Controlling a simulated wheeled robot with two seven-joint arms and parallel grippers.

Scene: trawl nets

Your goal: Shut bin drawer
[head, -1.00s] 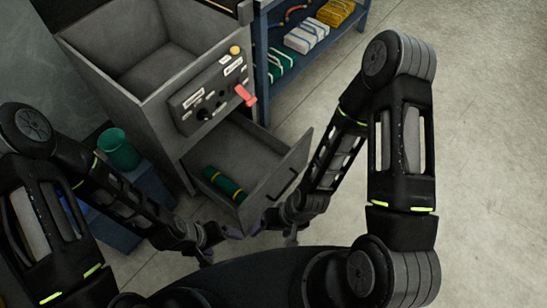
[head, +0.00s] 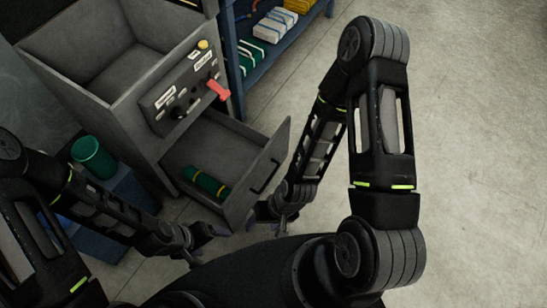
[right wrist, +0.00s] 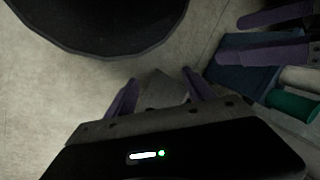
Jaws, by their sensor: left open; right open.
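The bin drawer (head: 255,187) stands pulled out below the grey bin cabinet (head: 125,120). Its front panel with a dark handle (head: 266,178) faces right, and a green roll with yellow bands (head: 206,182) lies inside. My right gripper (head: 262,214) is open just outside the near end of the drawer front; I cannot tell whether it touches. In the right wrist view its purple fingers (right wrist: 158,90) are apart, with a grey corner between or beyond them. My left gripper (head: 207,240) is open, left of and nearer than the drawer's near corner.
A control panel with a red lever (head: 218,90) and a yellow button (head: 203,44) is above the drawer. A blue crate (head: 122,190) and a green cylinder (head: 92,156) stand left. A blue shelf (head: 262,62) with packages stands behind. The floor at right is clear.

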